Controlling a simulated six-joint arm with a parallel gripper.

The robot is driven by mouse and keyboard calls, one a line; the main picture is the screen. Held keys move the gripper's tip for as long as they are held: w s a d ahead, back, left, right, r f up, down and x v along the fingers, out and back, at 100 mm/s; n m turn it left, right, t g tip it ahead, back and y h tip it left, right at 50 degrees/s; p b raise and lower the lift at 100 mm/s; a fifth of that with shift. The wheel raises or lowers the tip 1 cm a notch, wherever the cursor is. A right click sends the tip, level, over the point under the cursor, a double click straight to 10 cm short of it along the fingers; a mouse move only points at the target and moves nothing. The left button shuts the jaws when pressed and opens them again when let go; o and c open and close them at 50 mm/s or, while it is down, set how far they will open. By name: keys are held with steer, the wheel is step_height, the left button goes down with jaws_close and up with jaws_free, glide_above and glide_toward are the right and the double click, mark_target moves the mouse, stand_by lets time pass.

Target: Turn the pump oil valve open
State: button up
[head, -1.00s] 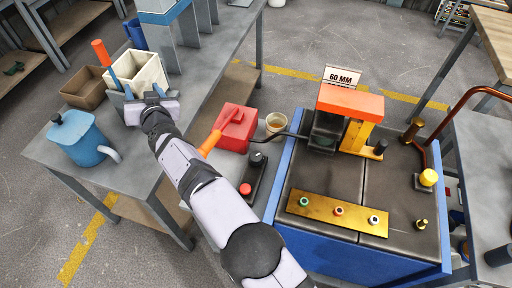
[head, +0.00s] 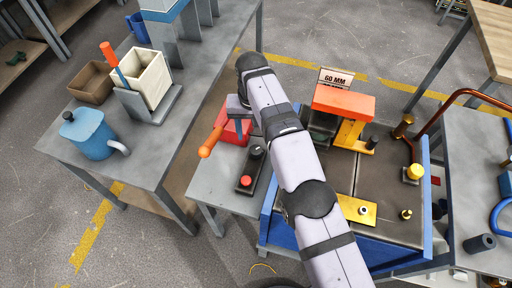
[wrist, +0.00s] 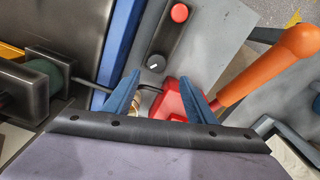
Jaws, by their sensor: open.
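A red box-shaped unit (head: 228,132) with a long orange lever handle (head: 210,142) stands on the low grey table; I take it to be the valve. In the wrist view the red body (wrist: 172,108) lies between and beyond the two blue fingers, and the orange handle (wrist: 270,65) reaches up to the right, outside the right finger. My gripper (wrist: 159,77) is open and empty, above the unit; I cannot tell whether it touches. In the head view my arm hides part of the red body and most of my gripper.
A control box with a red button (head: 246,181) and black knob (head: 256,152) sits close by. The blue-sided machine (head: 431,190) with an orange-topped press (head: 344,101) is to the right. A blue jug (head: 90,138) and cream bin (head: 152,80) stand on the left table.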

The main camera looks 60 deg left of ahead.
mark_target(256, 150)
steer(key=shift+w+d+f+m, duration=0.3)
steer(key=shift+d+f, duration=0.15)
steer(key=shift+f, duration=0.25)
step_height(256, 150, down, 2)
steer(key=shift+s+f+b, duration=0.1)
steer(key=shift+f+b, duration=0.1)
steer(key=shift+b, duration=0.6)
steer(key=shift+f+p, duration=0.3)
steer(key=shift+f, duration=2.1)
steer(key=c, duration=1.1)
